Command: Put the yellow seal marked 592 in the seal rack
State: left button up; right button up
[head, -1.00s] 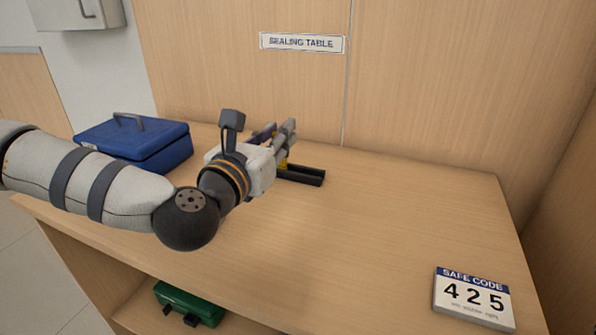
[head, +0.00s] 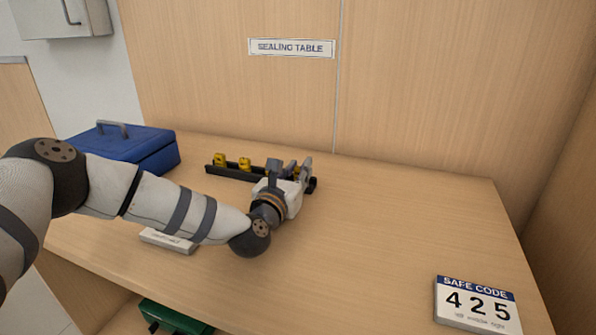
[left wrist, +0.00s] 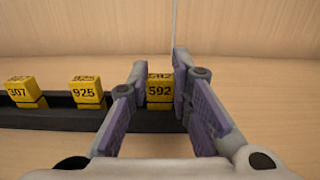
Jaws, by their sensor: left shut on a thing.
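The yellow seal marked 592 (left wrist: 160,91) is between the two fingers of my left gripper (left wrist: 160,80), which is shut on it. The seal is at the right part of the black seal rack (left wrist: 40,118), at about the height of the seals standing in it. I cannot tell whether it rests fully in the rack. In the head view my left gripper (head: 300,169) is over the right end of the rack (head: 232,173) and mostly hides the seal. My right gripper is not in view.
Yellow seals 307 (left wrist: 18,92) and 925 (left wrist: 87,92) stand in the rack to the left. A blue box (head: 125,147) is at the back left. A white plate (head: 167,241) lies under my arm. A safe code sign (head: 477,304) stands front right.

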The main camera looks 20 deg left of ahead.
pick_arm(q)
jog(key=shift+f, duration=0.2)
jog(key=o, duration=0.7)
jog(key=shift+o, duration=0.2)
jog(key=shift+r, duration=0.1)
jog(key=shift+r, duration=0.4)
jog(key=s, duration=1.2)
jog(key=shift+a+f+p, duration=0.25)
jog(key=shift+p, duration=0.05)
